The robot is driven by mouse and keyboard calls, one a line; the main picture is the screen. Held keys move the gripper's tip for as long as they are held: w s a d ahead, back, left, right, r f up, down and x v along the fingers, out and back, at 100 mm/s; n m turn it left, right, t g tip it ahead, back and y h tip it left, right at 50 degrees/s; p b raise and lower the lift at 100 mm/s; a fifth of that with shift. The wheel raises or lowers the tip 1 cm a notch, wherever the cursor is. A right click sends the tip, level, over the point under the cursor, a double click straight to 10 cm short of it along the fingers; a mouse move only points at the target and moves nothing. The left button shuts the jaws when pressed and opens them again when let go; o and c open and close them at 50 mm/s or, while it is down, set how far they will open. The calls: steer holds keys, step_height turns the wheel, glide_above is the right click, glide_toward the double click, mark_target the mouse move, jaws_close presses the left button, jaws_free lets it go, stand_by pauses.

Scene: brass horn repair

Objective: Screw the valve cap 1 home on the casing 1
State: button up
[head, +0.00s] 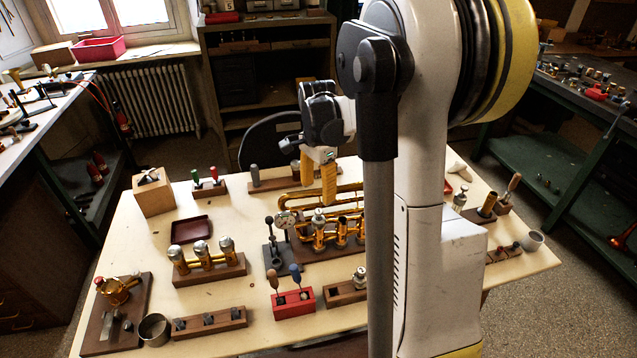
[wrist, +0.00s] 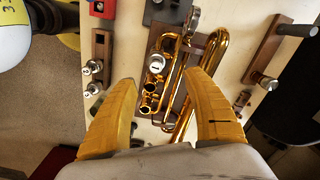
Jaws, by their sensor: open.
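My gripper (head: 318,180) is open, its two yellow fingers pointing down above the brass horn (head: 350,200). In the wrist view my gripper (wrist: 161,80) has its fingertips apart, on either side of the casings in the picture. A silver cap (wrist: 156,64) with a dark mark sits at the first casing; the same cap shows in the head view (head: 319,214) below my fingers. It looks upright, but how far it is seated I cannot tell. The other two casings (wrist: 148,103) look open on top. Nothing is between my fingers.
A dial gauge (head: 285,219) stands close left of the horn. A dark red tray (head: 191,229) sits left. My arm hides part of the table.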

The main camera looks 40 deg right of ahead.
mark_target(318, 219)
steer(key=n+p, duration=0.1)
steer(key=n, duration=0.4)
steer(key=shift+r+n+p, duration=0.15)
steer(key=shift+n+p, duration=0.15)
steer(key=shift+p, duration=0.05)
steer(key=n+p, duration=0.1)
steer(key=n, duration=0.2)
steer(key=shift+s, duration=0.1)
steer(key=n+p, duration=0.1)
steer(key=n, duration=0.3)
steer(key=shift+s+a, duration=0.1)
steer(key=n, duration=0.3)
steer(key=shift+f+p, duration=0.3)
steer(key=shift+f, duration=0.1)
steer(key=shift+n, duration=0.3)
step_height(318, 219, down, 11)
steer(key=b, duration=0.3)
steer(key=shift+r, duration=0.15)
